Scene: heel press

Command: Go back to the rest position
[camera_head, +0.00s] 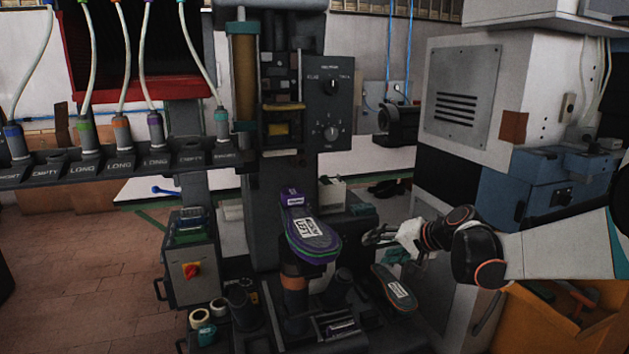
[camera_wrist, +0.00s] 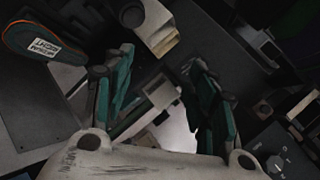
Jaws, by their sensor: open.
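My gripper (camera_head: 378,238) is at the right of the heel press in the head view, above and behind a dark insole and beside the purple one. In the wrist view my gripper (camera_wrist: 160,85) shows two green-padded fingers spread apart with nothing between them. A purple and green insole or last (camera_head: 312,240) with a white label sits on the press's orange-ringed post (camera_head: 295,277). A dark insole (camera_head: 394,287) with an orange edge and white label lies to its right; an orange-edged insole labelled "MEDIUM RIGHT" (camera_wrist: 40,44) shows in the wrist view.
The press's control panel (camera_head: 328,103) and column stand behind the post. A rack (camera_head: 120,163) with hoses is at the left. A large grey machine (camera_head: 463,100) and an orange bin (camera_head: 560,318) are at the right.

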